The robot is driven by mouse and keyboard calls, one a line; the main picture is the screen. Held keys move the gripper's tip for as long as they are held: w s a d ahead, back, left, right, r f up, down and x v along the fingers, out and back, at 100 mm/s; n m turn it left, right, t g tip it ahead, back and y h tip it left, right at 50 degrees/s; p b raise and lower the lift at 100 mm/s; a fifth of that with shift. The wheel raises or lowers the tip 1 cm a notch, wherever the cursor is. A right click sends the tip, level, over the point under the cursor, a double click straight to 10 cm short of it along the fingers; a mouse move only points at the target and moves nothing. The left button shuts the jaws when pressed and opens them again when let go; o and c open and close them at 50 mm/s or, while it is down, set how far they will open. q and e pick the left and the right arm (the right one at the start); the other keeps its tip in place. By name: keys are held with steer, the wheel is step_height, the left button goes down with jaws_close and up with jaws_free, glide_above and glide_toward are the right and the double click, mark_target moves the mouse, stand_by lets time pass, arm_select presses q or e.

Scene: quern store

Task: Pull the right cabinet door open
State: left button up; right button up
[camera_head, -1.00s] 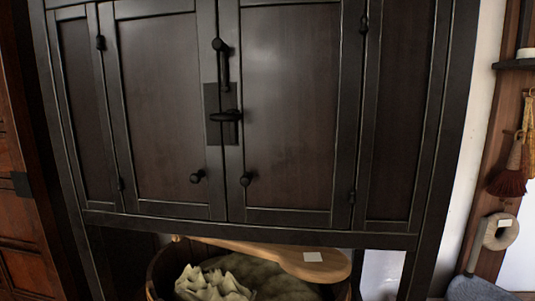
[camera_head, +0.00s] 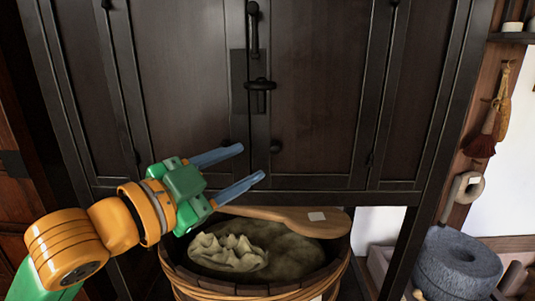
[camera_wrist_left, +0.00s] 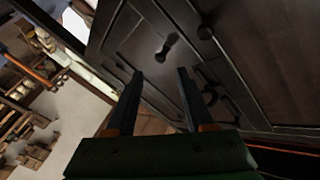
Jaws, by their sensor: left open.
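The dark wooden cabinet's right door (camera_head: 315,80) is shut in the head view, level with the left door (camera_head: 178,75). Its round black knob (camera_head: 275,146) is at its lower left corner. The left door's knob (camera_head: 226,145) is partly hidden near my upper finger. My left gripper (camera_head: 252,162) is open and empty, its blue fingers pointing right, just left of and below the right knob. In the left wrist view, the open fingers (camera_wrist_left: 160,74) point toward the cabinet front, with a dark knob (camera_wrist_left: 162,54) beyond the gap. My right gripper is not in view.
A black latch (camera_head: 259,85) sits across the door seam. Below the cabinet is a wooden tub (camera_head: 345,270) with a pale heaped cloth (camera_head: 228,253) and a wooden paddle (camera_head: 300,221). A grey millstone (camera_head: 455,265) stands at right.

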mark_target(272, 150)
arm_select(q)
steer(key=p+x, duration=0.2)
steer(key=x, duration=0.4)
steer(key=shift+w+d+r, duration=0.1)
steer(key=shift+w+d, duration=0.05)
steer(key=shift+w, duration=0.05)
steer(key=shift+w+d+p, duration=0.2)
steer(key=shift+w+p, duration=0.05)
steer(key=shift+p, duration=0.05)
steer(key=shift+s+a, duration=0.1)
steer(key=shift+c, duration=0.6)
jaws_close()
